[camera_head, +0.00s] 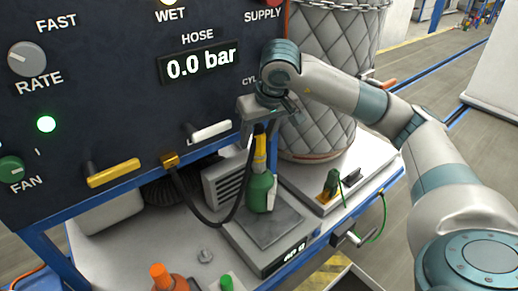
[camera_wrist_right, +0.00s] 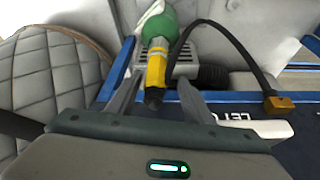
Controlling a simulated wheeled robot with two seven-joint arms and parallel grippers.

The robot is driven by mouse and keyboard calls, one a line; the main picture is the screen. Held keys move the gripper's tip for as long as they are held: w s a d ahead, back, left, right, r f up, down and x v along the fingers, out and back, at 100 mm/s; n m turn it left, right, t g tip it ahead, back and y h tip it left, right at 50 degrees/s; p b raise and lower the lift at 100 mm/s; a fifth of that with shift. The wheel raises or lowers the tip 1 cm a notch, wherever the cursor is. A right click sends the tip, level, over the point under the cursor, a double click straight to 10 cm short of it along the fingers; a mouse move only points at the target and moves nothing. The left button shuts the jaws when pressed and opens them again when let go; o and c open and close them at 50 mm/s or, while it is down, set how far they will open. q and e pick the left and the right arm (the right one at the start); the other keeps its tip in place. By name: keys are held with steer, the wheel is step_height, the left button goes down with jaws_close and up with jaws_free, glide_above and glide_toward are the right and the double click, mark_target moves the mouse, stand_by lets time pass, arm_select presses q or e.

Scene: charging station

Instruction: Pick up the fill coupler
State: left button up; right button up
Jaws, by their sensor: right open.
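The fill coupler appears to be the yellow piece with a dark end (camera_head: 260,148) standing above the small green bottle (camera_head: 261,192). In the right wrist view the yellow coupler (camera_wrist_right: 156,68) points toward me, with its dark end between my fingers. A black hose (camera_head: 225,222) loops from a brass fitting (camera_head: 170,160) on the panel up toward the coupler; where it joins is hard to tell. My right gripper (camera_head: 260,128) is open just above the coupler, with a finger on each side (camera_wrist_right: 159,82). Contact is not visible. My left gripper is out of view.
The bottle stands on a scale (camera_head: 285,232) on the bench. The dark panel with a white handle (camera_head: 210,131) and yellow handle (camera_head: 114,173) is close at left. A large quilted cylinder (camera_head: 325,90) stands behind my right arm. An orange-capped bottle (camera_head: 165,278) is in front.

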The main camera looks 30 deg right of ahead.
mark_target(258, 142)
steer(key=shift+w+d+f+p, duration=0.3)
steer(key=shift+w+f+p, duration=0.1)
steer(key=shift+f+p, duration=0.45)
steer(key=shift+p+x, duration=0.55)
steer(key=shift+x, duration=0.35)
steer(key=shift+w+d+f, duration=0.15)
steer(key=shift+w+f, duration=0.15)
steer(key=shift+f, duration=0.35)
jaws_close()
